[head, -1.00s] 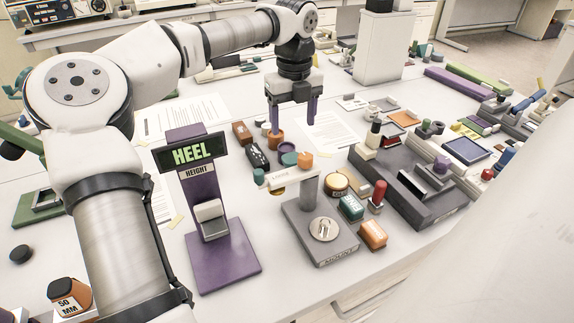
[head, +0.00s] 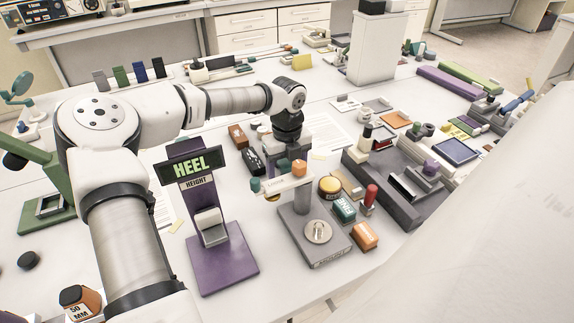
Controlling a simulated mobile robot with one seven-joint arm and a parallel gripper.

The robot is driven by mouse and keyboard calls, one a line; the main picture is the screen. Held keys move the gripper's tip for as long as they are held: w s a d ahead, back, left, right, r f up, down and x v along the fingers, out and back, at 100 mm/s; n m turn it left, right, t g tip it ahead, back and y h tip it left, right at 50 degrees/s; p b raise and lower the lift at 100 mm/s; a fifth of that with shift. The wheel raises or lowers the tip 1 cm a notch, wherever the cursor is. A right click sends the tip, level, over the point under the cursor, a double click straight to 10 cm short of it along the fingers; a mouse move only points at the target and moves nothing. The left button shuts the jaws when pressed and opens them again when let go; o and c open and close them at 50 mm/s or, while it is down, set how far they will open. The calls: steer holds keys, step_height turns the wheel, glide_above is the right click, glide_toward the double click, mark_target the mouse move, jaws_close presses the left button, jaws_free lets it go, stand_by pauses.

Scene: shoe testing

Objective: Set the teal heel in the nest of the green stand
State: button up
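The green stand (head: 30,198) is at the left edge, with a square, open-centred frame (head: 50,206) low on its right side. My gripper (head: 293,150) is low over the table, just behind the grey MOUNT stand (head: 312,240). Its fingers are hidden, so I cannot tell whether they are open or shut. A small teal piece (head: 284,167) shows just below my gripper, partly covered; whether it is held is unclear. Another teal piece (head: 255,184) is at the left end of the mount's pale bar. An orange piece (head: 299,167) is to the right of the gripper's underside.
The purple HEEL HEIGHT stand (head: 222,265) stands between the green stand and the mount. Orange (head: 364,236), green (head: 344,208) and red (head: 369,196) pieces crowd the mount's right side.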

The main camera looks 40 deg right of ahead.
mark_target(287, 162)
steer(key=c, duration=1.1)
steer(key=shift+r, duration=0.1)
step_height(287, 162, up, 20)
steer(key=b, duration=0.4)
